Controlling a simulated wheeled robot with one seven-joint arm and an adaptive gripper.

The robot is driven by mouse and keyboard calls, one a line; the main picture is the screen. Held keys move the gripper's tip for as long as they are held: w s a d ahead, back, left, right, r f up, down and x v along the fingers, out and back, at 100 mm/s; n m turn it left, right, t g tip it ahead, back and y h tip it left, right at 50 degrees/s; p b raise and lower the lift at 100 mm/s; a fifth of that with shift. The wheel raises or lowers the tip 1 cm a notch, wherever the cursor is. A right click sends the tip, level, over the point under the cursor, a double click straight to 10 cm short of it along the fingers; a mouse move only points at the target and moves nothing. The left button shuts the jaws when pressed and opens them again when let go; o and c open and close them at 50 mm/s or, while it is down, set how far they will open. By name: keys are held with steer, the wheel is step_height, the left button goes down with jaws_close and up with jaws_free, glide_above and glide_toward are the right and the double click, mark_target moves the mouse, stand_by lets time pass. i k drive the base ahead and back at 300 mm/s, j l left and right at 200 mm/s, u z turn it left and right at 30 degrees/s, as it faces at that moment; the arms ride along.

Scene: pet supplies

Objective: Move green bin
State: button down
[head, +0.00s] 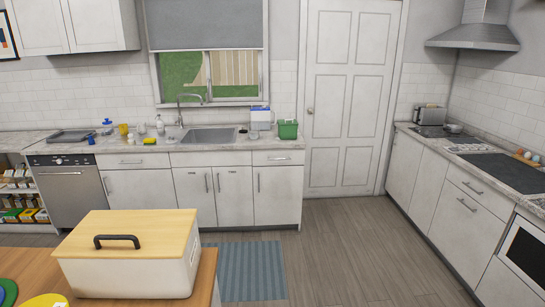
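A small green bin (288,130) stands upright at the right end of the sink counter (262,146), near the white door. A clear jar or glass stands just to its left, with a small gap or contact I cannot tell. My gripper is not in view.
A wooden table (30,270) in the near left carries a white box with a wooden lid (130,255). A blue mat (246,270) lies on the floor before the sink (209,136). Open floor (350,245) lies right of it. A right-hand counter (440,143) holds a toaster.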

mark_target(284, 132)
steer(key=i, duration=2.15)
steer(key=i+u, duration=0.15)
steer(key=i, duration=0.4)
steer(key=i+l+u, duration=0.15)
steer(key=i, duration=0.35)
steer(key=i+l+u, duration=0.1)
steer(key=i, duration=0.4)
steer(key=i+l+u, duration=0.15)
steer(key=i+l, duration=0.15)
steer(key=i, duration=0.2)
steer(key=i+l+u, duration=0.6)
steer(key=i, duration=0.15)
